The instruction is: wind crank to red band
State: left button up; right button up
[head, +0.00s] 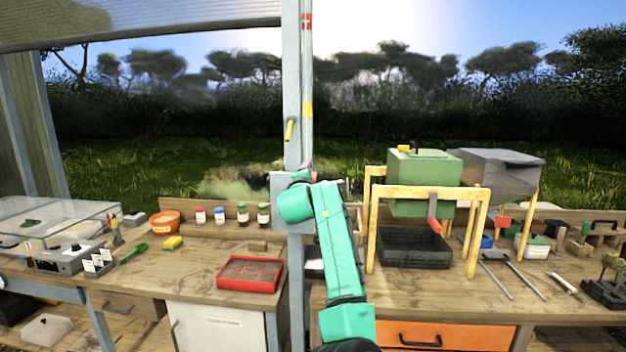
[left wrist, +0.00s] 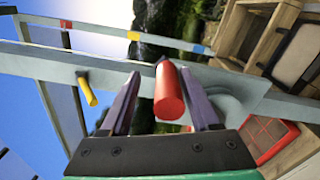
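A tall grey post (head: 291,90) stands in the middle of the head view. A thin rod beside it carries a red band (head: 307,21) near the top and a yellow band (head: 307,110) lower down. The left wrist view shows the red band (left wrist: 66,24), the yellow band (left wrist: 133,35) and a blue band (left wrist: 198,48). The red crank handle (left wrist: 168,95) sits between the purple fingers of my left gripper (left wrist: 160,75), with gaps visible at its sides. The gripper looks open. In the head view my left arm hides most of the crank. My right gripper is out of view.
A yellow peg (head: 289,130) sticks out of the post. A red tray (head: 249,273) and several jars (head: 242,213) stand on the left bench. A yellow frame (head: 480,230) with a green hopper (head: 424,178) and a black crate (head: 414,247) stands right of my arm.

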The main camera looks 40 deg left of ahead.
pick_arm(q)
jog(key=shift+s+f, duration=0.1)
jog(key=shift+f, duration=0.05)
jog(key=shift+d+f, duration=0.15)
jog(key=shift+s+d+f+b, duration=0.1)
jog(key=shift+s+d+b, duration=0.2)
jog(key=shift+b, duration=0.25)
jog(key=b+v, duration=0.5)
jog(key=v, duration=0.8)
jog(key=shift+s+r+b, duration=0.3)
jog(key=shift+s+r, duration=0.05)
jog(key=shift+a, duration=0.15)
jog(key=shift+w, duration=0.1)
